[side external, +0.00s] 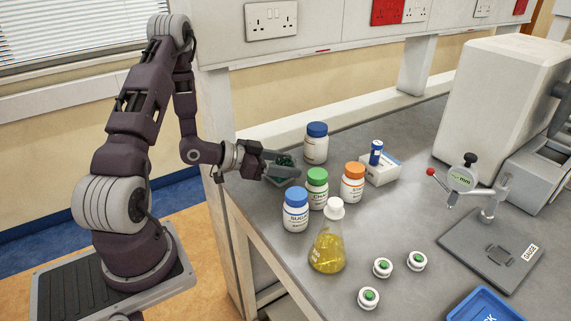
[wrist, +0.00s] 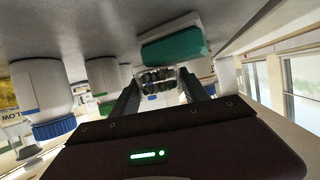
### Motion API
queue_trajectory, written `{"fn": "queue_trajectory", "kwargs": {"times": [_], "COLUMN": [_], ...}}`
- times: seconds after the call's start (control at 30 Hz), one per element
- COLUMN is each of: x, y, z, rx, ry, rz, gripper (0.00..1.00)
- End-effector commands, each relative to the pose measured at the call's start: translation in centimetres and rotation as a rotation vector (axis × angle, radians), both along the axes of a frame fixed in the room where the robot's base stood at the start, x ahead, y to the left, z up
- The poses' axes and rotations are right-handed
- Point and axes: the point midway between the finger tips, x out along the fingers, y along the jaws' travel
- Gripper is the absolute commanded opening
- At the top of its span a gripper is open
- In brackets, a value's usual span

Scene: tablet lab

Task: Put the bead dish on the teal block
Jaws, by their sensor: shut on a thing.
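My gripper (side external: 272,163) is at the bench's near-left edge in the side view, with its fingers level and pointing right. In the wrist view my gripper (wrist: 161,88) is shut on the bead dish (wrist: 158,77), a small clear dish with dark beads, held between the fingertips. The teal block (wrist: 172,47) shows just past the dish in the wrist view, against the grey bench, which appears at the top. A gap or contact between dish and block cannot be told. In the side view a dark green speckled patch shows at the fingers; the fingers hide much there.
Bottles with blue (side external: 295,209), green (side external: 317,188) and orange (side external: 352,182) lids stand close right of my gripper. Another blue-lidded bottle (side external: 316,143) stands behind. A yellow flask (side external: 328,249) is in front. A white holder (side external: 381,169) stands farther right.

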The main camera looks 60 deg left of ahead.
Motion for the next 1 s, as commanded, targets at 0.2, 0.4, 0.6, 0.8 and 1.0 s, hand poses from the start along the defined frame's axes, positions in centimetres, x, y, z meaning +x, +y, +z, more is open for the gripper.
{"fn": "queue_trajectory", "kwargs": {"times": [0.2,0.4,0.6,0.8,1.0], "x": [0.0,0.0,0.0,-0.1,-3.7], "y": [0.0,0.0,0.0,0.1,1.1], "z": [0.0,-0.2,-0.2,0.2,1.7], "rx": [0.001,0.000,0.000,0.001,0.001], "ry": [-0.001,-0.001,-0.001,-0.001,-0.001], "rz": [0.000,0.001,0.000,0.001,0.008], "gripper": [0.04,0.70,0.74,0.74,0.74]}}
